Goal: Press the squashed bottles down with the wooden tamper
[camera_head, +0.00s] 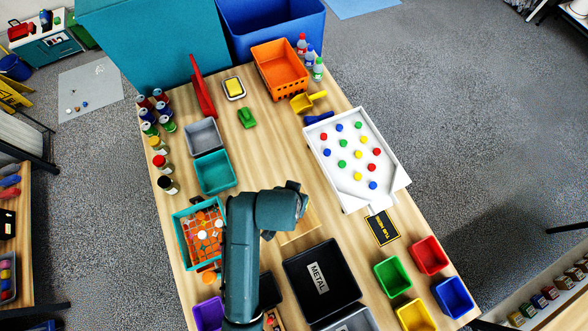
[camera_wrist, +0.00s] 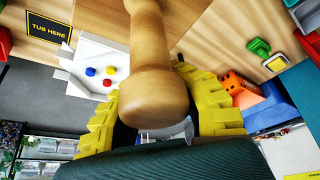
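The wooden tamper (camera_wrist: 152,50) fills the middle of the wrist view, with its rounded knob towards the camera and its shaft running out of the top edge. My gripper (camera_wrist: 152,88) has its yellow ribbed fingers on both sides of the knob and appears closed on it. The tamper's far end is outside the wrist view. In the head view my gripper end (camera_head: 298,206) is over the middle of the table, and its fingers and the tamper are mostly hidden by my arm. I cannot make out any squashed bottles. Upright bottles (camera_head: 310,58) stand at the table's back right.
An orange crate (camera_head: 279,66) stands beside the upright bottles. A teal netted crate (camera_head: 181,246) is left of my arm, and a black METAL bin (camera_head: 334,255) is right of it. A white sorting board (camera_head: 329,170) lies to the right.

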